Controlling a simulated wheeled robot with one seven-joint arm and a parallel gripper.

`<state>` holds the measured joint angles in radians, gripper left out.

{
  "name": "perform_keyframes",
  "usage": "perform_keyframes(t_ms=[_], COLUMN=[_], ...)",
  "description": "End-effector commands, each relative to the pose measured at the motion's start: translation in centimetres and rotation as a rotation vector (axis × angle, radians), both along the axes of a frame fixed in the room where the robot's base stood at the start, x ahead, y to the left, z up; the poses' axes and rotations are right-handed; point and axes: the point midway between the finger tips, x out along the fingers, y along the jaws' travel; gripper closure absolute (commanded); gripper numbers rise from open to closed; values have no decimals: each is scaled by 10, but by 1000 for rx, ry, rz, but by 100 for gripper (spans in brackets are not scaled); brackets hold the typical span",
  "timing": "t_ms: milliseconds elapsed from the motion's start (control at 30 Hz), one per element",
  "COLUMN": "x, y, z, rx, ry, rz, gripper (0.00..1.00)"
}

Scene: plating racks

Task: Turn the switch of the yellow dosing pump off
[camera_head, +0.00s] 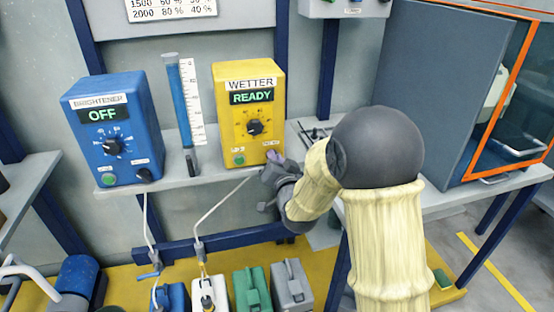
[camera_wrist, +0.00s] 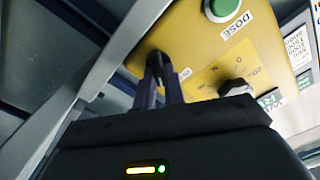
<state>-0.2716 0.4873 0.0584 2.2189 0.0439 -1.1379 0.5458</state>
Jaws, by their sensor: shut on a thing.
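The yellow dosing pump (camera_head: 249,112) stands on the shelf. It is labelled WETTER and its display (camera_head: 251,97) reads READY. It has a black dial (camera_head: 255,127) and a green button (camera_head: 239,160), which also shows in the wrist view (camera_wrist: 222,8) beside the word DOSE. My gripper (camera_head: 272,158) is at the lower right of the pump's front. In the wrist view my gripper's fingers (camera_wrist: 160,68) are close together against the yellow face, shut on the switch.
A blue pump (camera_head: 112,127) labelled BRIGHTENER, display OFF, stands to the left. A tube with a scale (camera_head: 180,105) stands between the pumps. Hoses lead down to several canisters (camera_head: 250,290) below the shelf. A grey cabinet (camera_head: 430,85) is at the right.

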Motion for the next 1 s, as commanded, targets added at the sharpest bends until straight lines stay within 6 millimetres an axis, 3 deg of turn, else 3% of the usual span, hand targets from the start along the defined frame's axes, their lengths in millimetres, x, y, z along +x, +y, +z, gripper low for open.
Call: perform_keyframes(t_ms=[367, 1000], x=[0, -2], y=[-1, 4], z=[-3, -5], rx=[-166, -729], ry=[-44, -202], rz=[-2, 2], gripper=[100, 100])
